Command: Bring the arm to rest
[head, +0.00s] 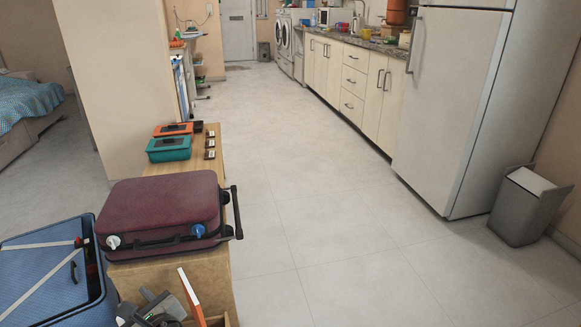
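My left gripper (152,306) seems to be the grey and black parts at the bottom edge, left of centre, beside the front of the wooden bench (180,268). It is small and cut off by the frame, so its fingers cannot be made out clearly. An orange and white upright piece (191,298) stands just right of it; whether they touch cannot be told. My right gripper is not in view.
A maroon suitcase (160,208) lies on the bench, with teal (168,149) and orange (173,129) boxes behind it. An open blue suitcase (45,270) is at lower left. A fridge (452,95) and grey bin (519,212) stand right. The middle floor is clear.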

